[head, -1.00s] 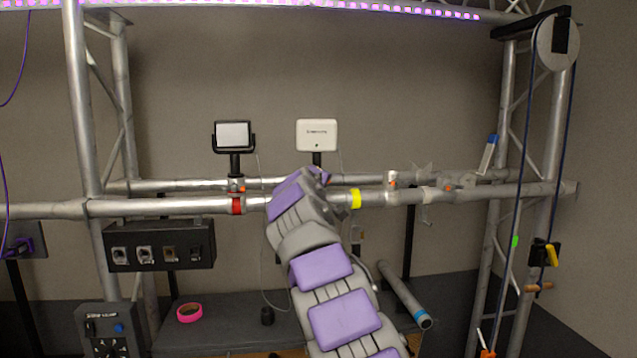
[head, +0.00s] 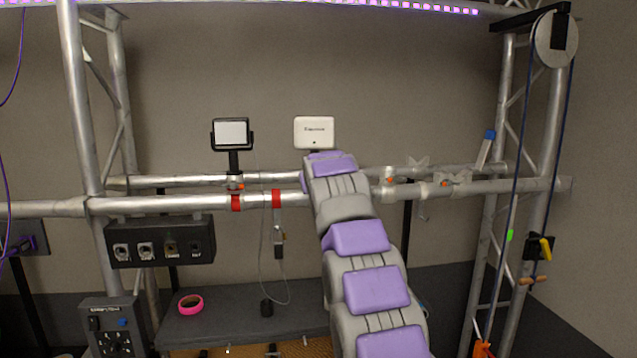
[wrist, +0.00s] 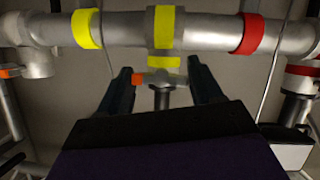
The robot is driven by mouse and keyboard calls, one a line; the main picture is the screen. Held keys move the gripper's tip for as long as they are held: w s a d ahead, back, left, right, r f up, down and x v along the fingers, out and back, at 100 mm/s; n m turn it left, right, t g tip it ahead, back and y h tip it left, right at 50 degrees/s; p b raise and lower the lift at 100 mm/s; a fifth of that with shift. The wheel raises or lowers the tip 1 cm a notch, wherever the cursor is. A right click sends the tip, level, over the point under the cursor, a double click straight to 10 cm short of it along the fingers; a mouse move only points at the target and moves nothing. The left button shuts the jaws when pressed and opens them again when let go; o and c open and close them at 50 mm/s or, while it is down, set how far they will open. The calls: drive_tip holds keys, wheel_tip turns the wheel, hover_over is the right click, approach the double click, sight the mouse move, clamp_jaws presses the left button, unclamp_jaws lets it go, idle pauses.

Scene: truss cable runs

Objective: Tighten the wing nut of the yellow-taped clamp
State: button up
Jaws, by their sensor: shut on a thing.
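The yellow-taped clamp (wrist: 165,27) sits around a grey pipe (wrist: 208,30) at the top middle of the wrist view. Yellow tape also marks the clamp's lower part. Its wing nut (wrist: 160,79), with an orange mark, is just below, on a short threaded stem. My gripper (wrist: 160,70) reaches up from below, with one dark finger on each side of the wing nut, shut on it. In the head view my arm covers the gripper, the clamp and the nut.
Another yellow band (wrist: 86,28) and a red band (wrist: 250,34) ring the pipe on either side. In the head view, two red bands (head: 276,198) are left of my arm. A hanging cable (head: 262,240) and a black socket box (head: 160,243) are also left.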

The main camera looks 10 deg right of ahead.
drive_tip(key=shift+w+m+y, duration=0.1)
drive_tip(key=shift+m+y, duration=0.5)
drive_tip(key=shift+m, duration=0.2)
drive_tip(key=shift+c, duration=0.2)
drive_tip(key=shift+r, duration=0.1)
drive_tip(key=o, duration=1.1)
drive_tip(key=shift+w+a, duration=0.1)
drive_tip(key=shift+c, duration=0.2)
drive_tip(key=b+v, duration=0.2)
drive_tip(key=v, duration=1.5)
drive_tip(key=shift+b, duration=0.3)
